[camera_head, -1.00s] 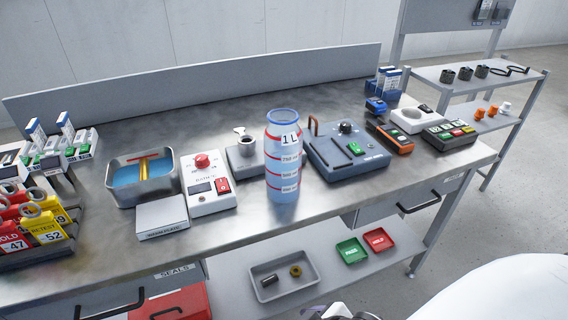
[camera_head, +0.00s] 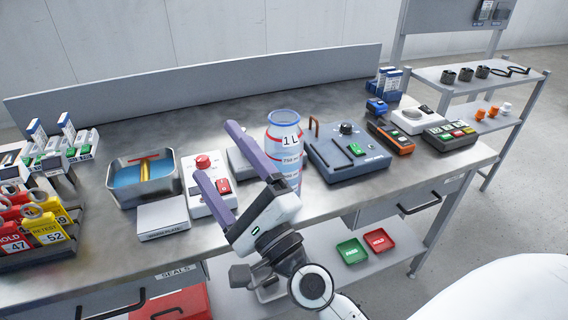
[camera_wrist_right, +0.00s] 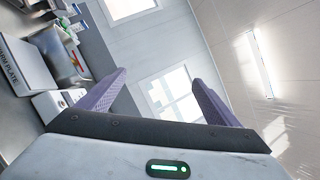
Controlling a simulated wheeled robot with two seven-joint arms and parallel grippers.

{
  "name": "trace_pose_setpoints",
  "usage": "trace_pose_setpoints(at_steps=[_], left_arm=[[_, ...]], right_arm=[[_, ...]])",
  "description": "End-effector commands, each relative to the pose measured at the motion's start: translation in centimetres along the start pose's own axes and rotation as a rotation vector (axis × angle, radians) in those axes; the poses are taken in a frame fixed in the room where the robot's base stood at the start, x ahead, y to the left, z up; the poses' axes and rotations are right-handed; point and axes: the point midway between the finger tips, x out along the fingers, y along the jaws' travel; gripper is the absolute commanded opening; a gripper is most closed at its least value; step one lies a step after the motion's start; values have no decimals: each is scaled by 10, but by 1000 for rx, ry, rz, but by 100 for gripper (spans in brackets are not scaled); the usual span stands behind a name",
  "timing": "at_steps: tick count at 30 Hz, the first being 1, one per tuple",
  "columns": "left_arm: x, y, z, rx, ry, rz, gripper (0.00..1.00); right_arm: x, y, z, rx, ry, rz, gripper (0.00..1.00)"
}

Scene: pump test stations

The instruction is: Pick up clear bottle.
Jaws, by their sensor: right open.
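The clear bottle (camera_head: 285,130) is a tall, bluish see-through cylinder with red bands and a "1 L" label. It stands upright on the metal bench in the head view. My right gripper (camera_head: 214,154) is open and empty, with two purple fingers spread apart. It is just left of and in front of the bottle, and its hand hides the bottle's lower part. The fingers point up and left in the picture, and the bottle is not between them. In the right wrist view, the open fingers (camera_wrist_right: 155,95) frame only wall and windows; the bottle does not show. My left gripper is not in view.
A white device with a red knob (camera_head: 203,162) and a small plate box (camera_head: 163,217) lie left of the bottle. A blue-grey tester (camera_head: 345,155) stands close on its right. A tray with blue liquid (camera_head: 178,190) is farther left. Bare bench shows behind the bottle.

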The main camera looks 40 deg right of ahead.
Motion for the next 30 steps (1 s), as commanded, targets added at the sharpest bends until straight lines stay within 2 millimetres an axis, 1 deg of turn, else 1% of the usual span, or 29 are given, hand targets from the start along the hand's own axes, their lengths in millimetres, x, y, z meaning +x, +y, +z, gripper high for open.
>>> trace_pose_setpoints(at_steps=[1,2,3,6,9,12,15,17,24,30], left_arm=[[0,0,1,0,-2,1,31],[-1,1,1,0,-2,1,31],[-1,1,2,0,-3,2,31],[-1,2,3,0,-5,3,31],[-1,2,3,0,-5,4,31],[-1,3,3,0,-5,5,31],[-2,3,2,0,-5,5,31],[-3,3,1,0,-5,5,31],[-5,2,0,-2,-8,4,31],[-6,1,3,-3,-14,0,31]], right_arm=[[6,-12,-24,160,101,-81,85],[8,-17,-40,254,164,-127,85],[7,-20,-60,372,246,-182,85],[-1,-16,-103,601,422,-289,85],[-11,-6,-131,749,549,-357,85],[-20,4,-148,839,637,-399,85],[-22,9,-157,883,682,-421,85],[-19,10,-164,892,693,-427,85],[5,8,-189,891,694,-426,85],[16,6,-200,890,693,-426,85]])
